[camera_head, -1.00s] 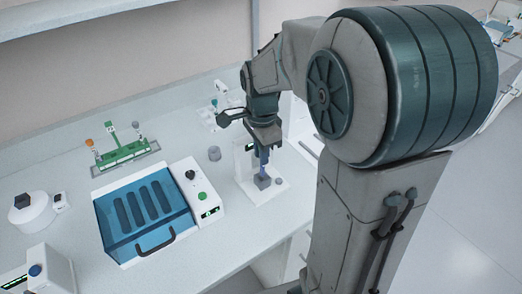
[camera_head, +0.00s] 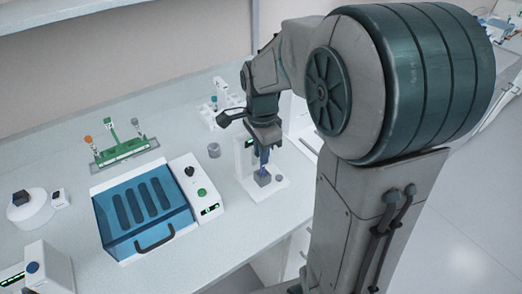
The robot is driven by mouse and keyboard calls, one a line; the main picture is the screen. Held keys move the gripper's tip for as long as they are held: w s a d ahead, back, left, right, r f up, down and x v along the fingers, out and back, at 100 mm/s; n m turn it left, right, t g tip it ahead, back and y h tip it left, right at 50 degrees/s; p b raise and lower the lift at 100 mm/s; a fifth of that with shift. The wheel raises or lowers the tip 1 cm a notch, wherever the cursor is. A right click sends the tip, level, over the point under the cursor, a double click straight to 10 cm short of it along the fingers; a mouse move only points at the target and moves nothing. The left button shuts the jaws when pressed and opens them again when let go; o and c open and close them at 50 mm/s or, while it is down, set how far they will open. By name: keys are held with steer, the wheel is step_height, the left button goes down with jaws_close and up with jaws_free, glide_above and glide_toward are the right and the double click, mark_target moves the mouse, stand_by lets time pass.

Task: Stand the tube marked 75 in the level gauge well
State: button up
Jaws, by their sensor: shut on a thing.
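My gripper (camera_head: 264,150) points down over the level gauge, a white stand (camera_head: 246,186) near the right end of the bench. It is shut on a slim bluish tube (camera_head: 263,169). The tube is upright, with its lower end at the dark grey well block (camera_head: 262,180) on the stand's base. I cannot tell whether the tube's end is inside the well or just above it. The marking on the tube is too small to read.
A green rack (camera_head: 124,150) with several labelled tubes stands at the back left. A blue-lidded instrument (camera_head: 118,238) with a white control panel (camera_head: 197,190) fills the middle. A small grey cup (camera_head: 214,150) stands behind the gauge. The bench's front edge is close to the gauge.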

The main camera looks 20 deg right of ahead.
steer(key=shift+f, duration=0.2)
steer(key=shift+f+b, duration=0.45)
steer(key=o, duration=0.9)
steer(key=shift+r, duration=0.1)
steer(key=shift+r, duration=0.25)
step_height(320, 180, up, 13)
steer(key=shift+s+r, duration=0.1)
stand_by(0.6)
